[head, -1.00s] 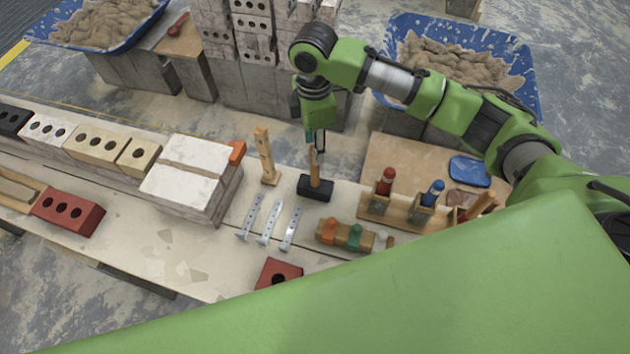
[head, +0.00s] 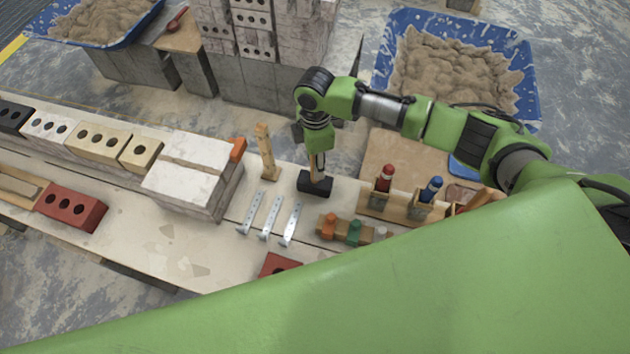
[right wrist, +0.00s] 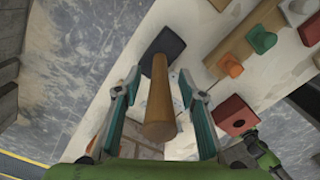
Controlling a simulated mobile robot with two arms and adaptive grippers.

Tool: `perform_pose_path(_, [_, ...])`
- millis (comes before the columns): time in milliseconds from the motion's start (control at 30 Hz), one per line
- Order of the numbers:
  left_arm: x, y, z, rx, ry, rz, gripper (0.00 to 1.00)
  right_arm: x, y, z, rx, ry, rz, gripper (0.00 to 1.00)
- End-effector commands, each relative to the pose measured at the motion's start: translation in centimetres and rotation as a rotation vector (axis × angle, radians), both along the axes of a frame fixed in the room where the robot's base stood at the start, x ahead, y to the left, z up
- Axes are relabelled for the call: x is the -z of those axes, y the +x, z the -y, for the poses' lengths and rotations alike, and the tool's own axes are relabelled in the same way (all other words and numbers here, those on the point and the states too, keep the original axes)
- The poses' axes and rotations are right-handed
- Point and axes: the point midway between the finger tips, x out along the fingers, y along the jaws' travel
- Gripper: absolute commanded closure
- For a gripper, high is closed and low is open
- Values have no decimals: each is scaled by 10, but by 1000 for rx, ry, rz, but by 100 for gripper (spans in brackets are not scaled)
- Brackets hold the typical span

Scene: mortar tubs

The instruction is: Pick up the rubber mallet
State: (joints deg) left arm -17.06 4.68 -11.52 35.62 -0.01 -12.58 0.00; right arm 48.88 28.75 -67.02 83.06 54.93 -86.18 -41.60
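The rubber mallet stands on its black head (head: 314,183) on the pale bench, with its wooden handle (head: 317,163) pointing up. My right gripper (head: 318,148) has come down from above over the upper handle. In the right wrist view, the teal fingers of my right gripper (right wrist: 159,78) are spread on either side of the handle (right wrist: 158,115), with gaps showing on both sides. The black head (right wrist: 163,48) lies beyond the fingertips. My left gripper is not in view.
A wooden post (head: 266,152) and several metal straps (head: 270,218) are left of the mallet. A wooden rack (head: 398,207) with red and blue-topped items is to its right. Wrapped white blocks (head: 187,172) stand further left. A red brick (head: 277,266) is in front.

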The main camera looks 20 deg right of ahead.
Motion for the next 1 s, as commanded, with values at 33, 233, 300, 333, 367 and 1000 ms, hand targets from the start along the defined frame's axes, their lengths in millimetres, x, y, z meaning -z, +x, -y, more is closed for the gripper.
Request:
perform_pose_path(33, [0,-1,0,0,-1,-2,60,0,0,0,0,0,0,71])
perform_pose_path(233, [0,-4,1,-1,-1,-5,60,0,0,0,0,0,0,100])
perform_pose_path(300, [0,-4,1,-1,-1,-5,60,-1,1,0,0,1,1,100])
perform_pose_path(333, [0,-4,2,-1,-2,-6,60,-1,1,0,0,1,2,100])
perform_pose_path(367, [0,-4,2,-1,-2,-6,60,-1,1,0,0,1,2,100])
perform_pose_path(1000, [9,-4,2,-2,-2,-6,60,-38,-3,-5,-2,3,2,100])
